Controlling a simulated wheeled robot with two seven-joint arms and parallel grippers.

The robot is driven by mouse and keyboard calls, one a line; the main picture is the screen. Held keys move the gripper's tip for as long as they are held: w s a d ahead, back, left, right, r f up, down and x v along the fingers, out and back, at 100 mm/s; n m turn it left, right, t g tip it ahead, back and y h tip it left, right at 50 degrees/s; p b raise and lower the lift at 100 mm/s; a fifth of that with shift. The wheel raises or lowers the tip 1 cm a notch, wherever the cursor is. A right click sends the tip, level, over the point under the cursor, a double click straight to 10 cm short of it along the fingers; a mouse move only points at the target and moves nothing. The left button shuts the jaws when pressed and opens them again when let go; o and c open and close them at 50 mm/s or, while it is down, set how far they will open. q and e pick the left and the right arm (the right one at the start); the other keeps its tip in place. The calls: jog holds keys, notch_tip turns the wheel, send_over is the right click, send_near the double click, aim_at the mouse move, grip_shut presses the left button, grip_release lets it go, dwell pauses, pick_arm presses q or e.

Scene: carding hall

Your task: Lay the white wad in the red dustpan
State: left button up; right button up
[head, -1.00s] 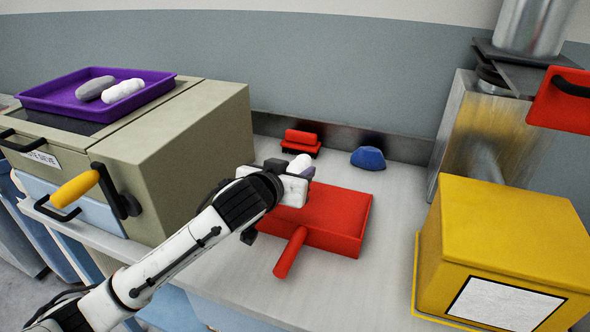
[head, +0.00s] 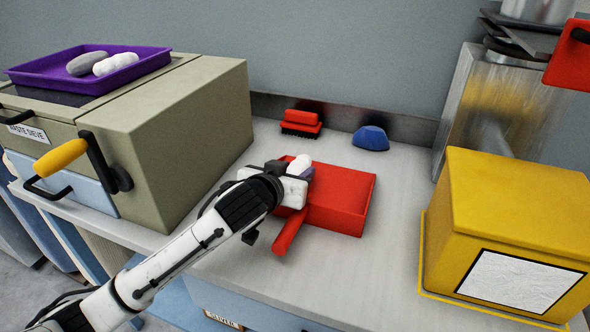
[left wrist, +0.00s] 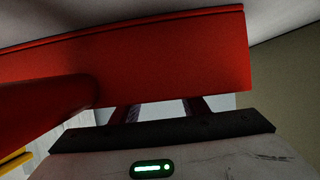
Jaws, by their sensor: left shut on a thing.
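My left gripper (head: 301,172) is shut on a white wad (head: 300,160), at the left part of the red dustpan (head: 342,196) in the head view. The wad shows above the gripper's fingers; its lower part is hidden. The dustpan lies on the bench with its handle (head: 288,235) toward me. In the left wrist view the dustpan's red wall (left wrist: 170,60) hides the fingertips. I cannot tell whether the wad touches the pan floor. My right gripper is not in view.
A purple tray (head: 150,62) with a grey wad (head: 87,63) and another white wad (head: 117,64) stands on the beige machine at left. A red brush (head: 302,120) and blue lump (head: 371,138) lie behind. A yellow box (head: 510,200) stands at right.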

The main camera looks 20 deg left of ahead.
pick_arm(q)
jog(key=o, duration=1.1)
jog(key=v, duration=1)
jog(key=shift+s+r, duration=0.15)
